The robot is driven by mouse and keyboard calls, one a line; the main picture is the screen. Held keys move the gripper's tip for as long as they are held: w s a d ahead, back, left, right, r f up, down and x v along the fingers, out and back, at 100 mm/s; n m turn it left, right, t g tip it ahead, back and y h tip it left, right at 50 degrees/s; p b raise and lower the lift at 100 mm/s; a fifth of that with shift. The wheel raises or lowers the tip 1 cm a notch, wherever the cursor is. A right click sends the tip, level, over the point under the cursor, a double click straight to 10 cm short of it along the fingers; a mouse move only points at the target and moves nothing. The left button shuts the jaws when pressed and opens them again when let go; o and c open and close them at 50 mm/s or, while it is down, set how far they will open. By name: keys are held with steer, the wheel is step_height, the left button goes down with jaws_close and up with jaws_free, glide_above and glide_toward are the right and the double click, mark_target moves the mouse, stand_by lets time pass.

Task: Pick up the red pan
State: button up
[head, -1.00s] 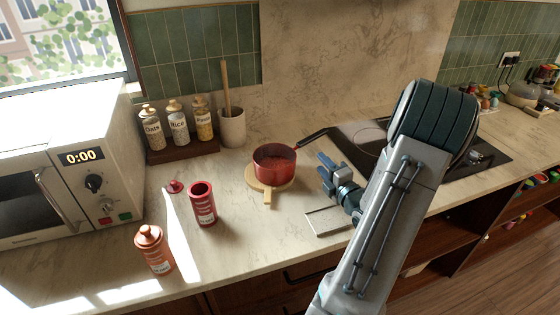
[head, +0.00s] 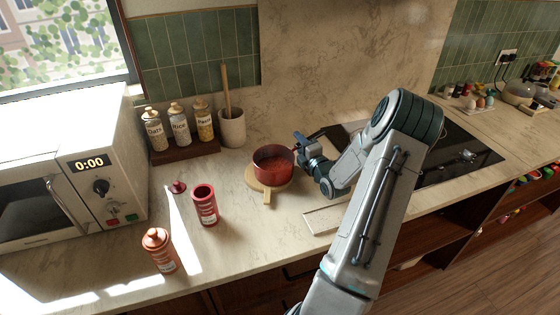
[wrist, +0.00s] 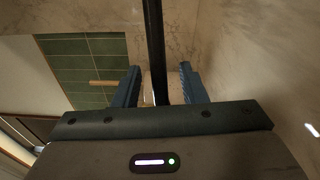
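The red pan (head: 272,168) sits on a round wooden board with a short handle (head: 267,197) on the counter. Its dark handle points back and to the right, partly hidden by my gripper in the head view. My gripper (head: 299,145) is at the pan's right side, over the handle. In the wrist view the dark handle (wrist: 154,45) runs between the two blue fingers of my gripper (wrist: 158,88). The fingers stand apart, with a visible gap on each side of the handle. The pan body is not visible in the wrist view.
A microwave (head: 60,180) is at far left. Jars and a utensil crock (head: 232,128) line the back. A cooktop (head: 455,150) lies right.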

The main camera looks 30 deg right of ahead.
steer(key=shift+w, duration=0.2)
jaws_close()
stand_by(1.3)
